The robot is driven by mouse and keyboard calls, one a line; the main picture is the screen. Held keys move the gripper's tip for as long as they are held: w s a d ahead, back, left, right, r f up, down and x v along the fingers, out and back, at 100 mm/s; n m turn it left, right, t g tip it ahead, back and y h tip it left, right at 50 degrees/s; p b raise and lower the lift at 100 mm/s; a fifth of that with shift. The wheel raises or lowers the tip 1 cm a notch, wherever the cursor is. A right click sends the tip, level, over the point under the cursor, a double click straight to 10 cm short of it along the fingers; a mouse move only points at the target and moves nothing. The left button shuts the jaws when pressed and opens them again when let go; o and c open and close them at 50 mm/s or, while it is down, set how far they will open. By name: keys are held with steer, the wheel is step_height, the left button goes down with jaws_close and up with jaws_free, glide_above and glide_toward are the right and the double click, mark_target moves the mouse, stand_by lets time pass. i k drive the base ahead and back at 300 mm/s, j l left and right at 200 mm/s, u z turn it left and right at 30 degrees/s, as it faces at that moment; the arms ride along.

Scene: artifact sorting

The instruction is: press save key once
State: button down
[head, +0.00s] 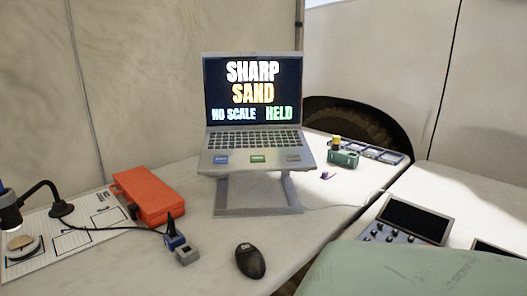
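An open grey laptop (257,160) stands on a raised metal stand (259,210) on the white table. Its screen (253,91) reads "SHARP SAND", "NO SCALE" and "HELD". Below the keyboard (254,140) are three labelled pads: a blue one (221,159), a green one (258,159) and a grey one (293,157). Their labels are too small to read, so I cannot tell which is the save key. My gripper is not in view.
A black mouse (250,262), a small blue-and-grey device (181,246) and an orange case (149,194) lie in front and left. A lamp (37,198) stands over a marked board (70,243). Right are a green box (343,159), a dark-screened device (410,221) and a pale green surface (415,270).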

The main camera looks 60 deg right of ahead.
mark_target(253, 159)
steer(key=k+z, duration=0.2)
steer(key=z, duration=0.15)
steer(key=k+z, duration=0.3)
steer(key=i+z, duration=0.1)
steer(key=z, duration=0.85)
